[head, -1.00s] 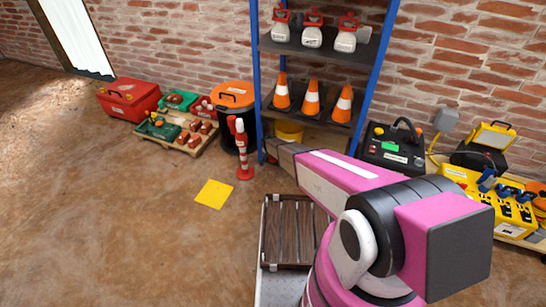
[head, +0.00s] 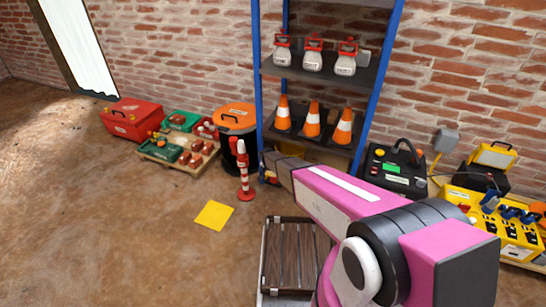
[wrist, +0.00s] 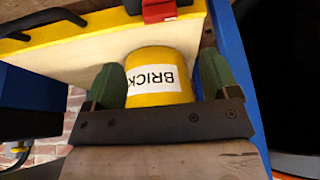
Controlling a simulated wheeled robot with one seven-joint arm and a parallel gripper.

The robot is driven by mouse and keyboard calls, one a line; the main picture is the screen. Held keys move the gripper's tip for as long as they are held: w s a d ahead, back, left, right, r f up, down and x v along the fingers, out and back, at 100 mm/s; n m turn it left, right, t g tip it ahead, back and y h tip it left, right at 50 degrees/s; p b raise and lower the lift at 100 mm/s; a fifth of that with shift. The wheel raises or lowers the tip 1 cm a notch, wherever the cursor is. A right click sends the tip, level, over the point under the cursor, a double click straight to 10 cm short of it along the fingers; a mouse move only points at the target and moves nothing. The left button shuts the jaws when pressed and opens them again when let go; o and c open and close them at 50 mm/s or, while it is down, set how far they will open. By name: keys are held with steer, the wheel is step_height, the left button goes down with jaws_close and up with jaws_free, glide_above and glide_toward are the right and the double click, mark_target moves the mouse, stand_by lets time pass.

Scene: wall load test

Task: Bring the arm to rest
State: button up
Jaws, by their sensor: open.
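My pink arm (head: 345,195) reaches from the lower right towards the foot of the blue-framed shelf in the head view. My gripper (wrist: 158,82) shows in the wrist view with its two green fingers apart. A yellow cylinder labelled BRICK (wrist: 160,97) stands in view between the fingers. I cannot tell whether either finger touches it. The fingertips are not clear in the head view.
The shelf (head: 257,75) holds orange cones (head: 312,120) and white-and-red containers. A red-and-white post (head: 243,172) stands left of my arm, near a yellow floor sheet (head: 214,215). A slatted wooden tray (head: 290,255) lies below my arm. Open floor is at left.

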steer(key=s+d+r+n+g, duration=0.2)
steer(key=s+d+r, duration=1)
steer(key=s+r, duration=0.3)
steer(key=s+d+r+n+g+y, duration=0.1)
steer(key=s+d+r+g, duration=0.1)
steer(key=s+d+r, duration=1)
steer(key=s+r, duration=0.3)
steer(key=r, duration=0.2)
steer(key=shift+d+n, duration=0.35)
steer(key=shift+n, duration=0.05)
